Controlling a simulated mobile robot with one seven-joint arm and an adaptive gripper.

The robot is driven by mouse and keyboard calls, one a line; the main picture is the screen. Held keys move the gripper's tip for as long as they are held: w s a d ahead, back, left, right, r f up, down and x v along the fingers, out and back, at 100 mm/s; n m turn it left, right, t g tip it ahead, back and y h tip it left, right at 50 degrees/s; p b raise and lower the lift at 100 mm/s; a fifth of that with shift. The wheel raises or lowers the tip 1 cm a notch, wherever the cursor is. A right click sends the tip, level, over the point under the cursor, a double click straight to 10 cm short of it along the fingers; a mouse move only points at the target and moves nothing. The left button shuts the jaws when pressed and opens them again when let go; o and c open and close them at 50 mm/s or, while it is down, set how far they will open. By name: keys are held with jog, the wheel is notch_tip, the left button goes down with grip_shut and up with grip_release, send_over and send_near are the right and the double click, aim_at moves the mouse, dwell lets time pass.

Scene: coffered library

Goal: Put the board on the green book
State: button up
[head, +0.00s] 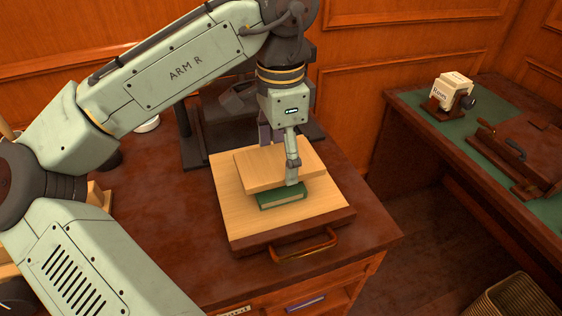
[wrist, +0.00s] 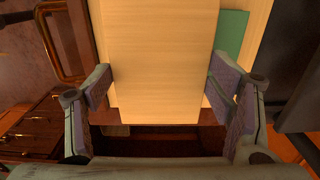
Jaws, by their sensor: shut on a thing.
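My gripper (head: 280,160) points down and is shut on a pale wooden board (head: 262,172). One finger shows at the board's near right side; the far finger is partly hidden. In the wrist view the board (wrist: 160,50) lies flat between both finger pads. The green book (head: 281,197) lies on a larger pale wooden panel, below the board's near edge. The board covers part of the book and is offset from it toward the back. The book also shows beside the board in the wrist view (wrist: 231,33). I cannot tell whether board and book touch.
The pale panel (head: 240,222) has a dark front edge with a brass handle (head: 305,245). A dark frame (head: 192,148) stands behind it on the brown desk (head: 185,255). A basket (head: 510,298) stands at lower right.

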aim_at(281, 160)
jog(key=shift+f, duration=1.7)
jog(key=shift+f, duration=0.2)
jog(key=o, duration=1.2)
jog(key=shift+r, duration=0.2)
notch_tip(281, 160, up, 12)
jog(key=shift+r, duration=0.1)
